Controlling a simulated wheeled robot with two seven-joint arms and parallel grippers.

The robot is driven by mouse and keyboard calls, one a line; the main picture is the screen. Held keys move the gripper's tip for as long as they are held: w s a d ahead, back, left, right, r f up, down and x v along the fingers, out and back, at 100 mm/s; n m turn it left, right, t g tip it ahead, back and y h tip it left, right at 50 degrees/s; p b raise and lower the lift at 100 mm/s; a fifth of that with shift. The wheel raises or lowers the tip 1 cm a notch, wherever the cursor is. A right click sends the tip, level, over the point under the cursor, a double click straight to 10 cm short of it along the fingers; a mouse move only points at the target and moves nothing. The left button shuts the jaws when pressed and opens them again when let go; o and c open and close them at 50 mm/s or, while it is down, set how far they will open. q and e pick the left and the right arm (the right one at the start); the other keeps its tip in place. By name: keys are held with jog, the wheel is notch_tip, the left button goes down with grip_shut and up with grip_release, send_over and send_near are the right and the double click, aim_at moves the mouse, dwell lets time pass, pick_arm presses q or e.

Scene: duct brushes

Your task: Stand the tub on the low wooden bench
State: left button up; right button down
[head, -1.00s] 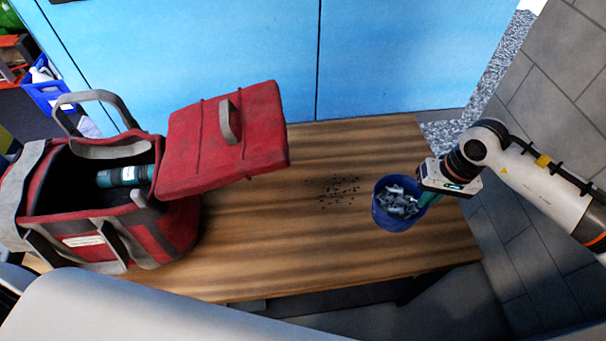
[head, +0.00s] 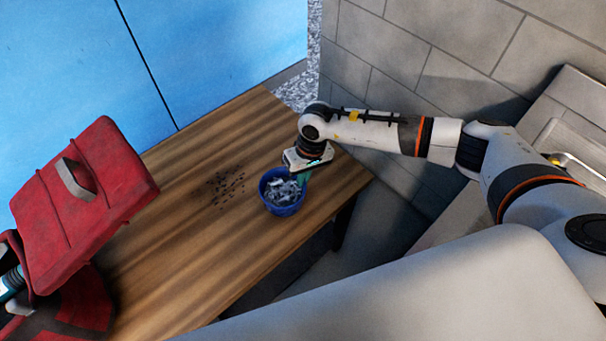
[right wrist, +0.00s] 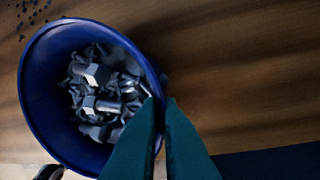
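The tub (head: 275,207) is a blue round bucket filled with grey metal bolts or similar parts. It is upright at the right part of a wooden top (head: 185,260), near its front edge; I cannot tell whether it rests on the wood or hangs just above it. My right gripper (head: 303,179) is at the tub's right rim. In the right wrist view its teal fingers (right wrist: 163,130) are close together with the rim of the tub (right wrist: 38,105) between them. My left gripper is out of view. I cannot identify a separate low wooden bench.
A red tool bag with a raised lid (head: 85,185) stands at the left. Small dark bits (head: 226,187) lie scattered on the wood left of the tub. A blue panel (head: 215,50) is behind, and a grey tiled wall (head: 430,60) is at the right.

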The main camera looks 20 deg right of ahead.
jog(key=shift+f, duration=0.15)
jog(key=c, duration=1.6)
grip_release()
jog(key=r, duration=0.4)
jog(key=d+r, duration=0.1)
jog(key=r, duration=0.3)
jog(key=d+r+b, duration=0.1)
jog(key=r, duration=0.3)
jog(key=shift+w+r, duration=0.1)
